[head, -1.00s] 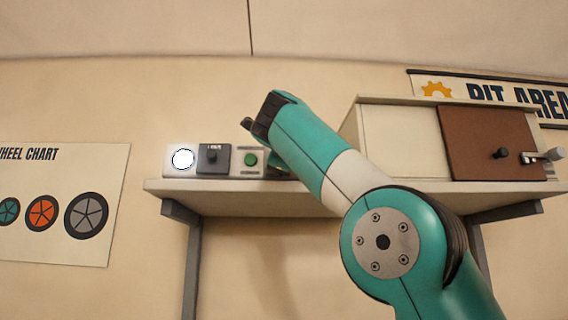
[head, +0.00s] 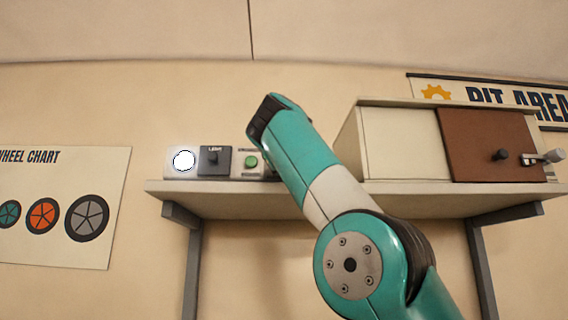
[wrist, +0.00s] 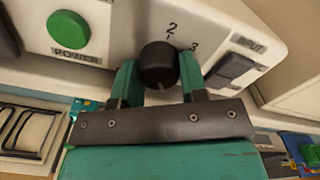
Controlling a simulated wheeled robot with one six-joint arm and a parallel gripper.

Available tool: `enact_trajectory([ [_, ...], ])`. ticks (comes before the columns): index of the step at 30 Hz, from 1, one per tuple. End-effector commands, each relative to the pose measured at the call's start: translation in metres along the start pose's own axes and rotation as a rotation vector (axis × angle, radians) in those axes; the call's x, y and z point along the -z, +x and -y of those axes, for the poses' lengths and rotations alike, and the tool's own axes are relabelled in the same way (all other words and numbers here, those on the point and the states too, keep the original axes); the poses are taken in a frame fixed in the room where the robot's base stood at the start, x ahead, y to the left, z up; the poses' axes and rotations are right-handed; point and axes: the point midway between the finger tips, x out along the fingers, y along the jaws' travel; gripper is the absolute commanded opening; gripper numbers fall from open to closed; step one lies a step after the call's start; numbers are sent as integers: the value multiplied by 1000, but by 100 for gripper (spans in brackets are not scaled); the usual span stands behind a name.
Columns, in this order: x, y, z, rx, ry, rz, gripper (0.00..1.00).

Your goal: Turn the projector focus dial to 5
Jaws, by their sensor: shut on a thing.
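The focus dial (wrist: 159,66) is a round black knob on a pale projector panel (wrist: 125,22) in the wrist view.
A green power button (wrist: 68,29) is left of the dial, and a dark input switch (wrist: 232,70) is right of it. On the shelf (head: 300,200) are a dark light-switch box (head: 222,167), a bright round lamp (head: 184,160) and a cabinet with a brown door (head: 480,140).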

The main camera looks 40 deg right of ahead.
Motion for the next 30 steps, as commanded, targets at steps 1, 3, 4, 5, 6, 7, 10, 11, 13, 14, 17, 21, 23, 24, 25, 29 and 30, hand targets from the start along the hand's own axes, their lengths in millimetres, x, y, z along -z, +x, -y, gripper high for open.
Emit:
enact_trajectory([
  [1,0,0,-2,-2,5,-2,16],
  [3,1,1,-2,-2,12,-2,16],
  [4,1,0,-2,-2,14,-2,16],
  [5,1,0,-2,-2,16,-2,16],
  [6,1,0,-2,-2,17,-2,16],
  [7,1,0,-2,-2,18,-2,16],
  [10,1,0,-1,-2,18,-2,16],
  [11,1,0,-1,-2,18,-2,16],
  [13,1,0,-1,-2,18,-2,16],
  [14,1,0,-1,-2,18,-2,16],
  [17,1,0,-1,-2,18,-2,51],
  [21,0,0,-1,-1,17,-2,64],
  [23,0,0,-1,-1,17,-1,64],
  [24,0,0,-1,-1,17,-1,64],
  [25,0,0,0,-1,17,-1,64],
  [29,1,-1,0,2,18,-2,64],
  [30,1,-3,2,4,18,-2,64],
])
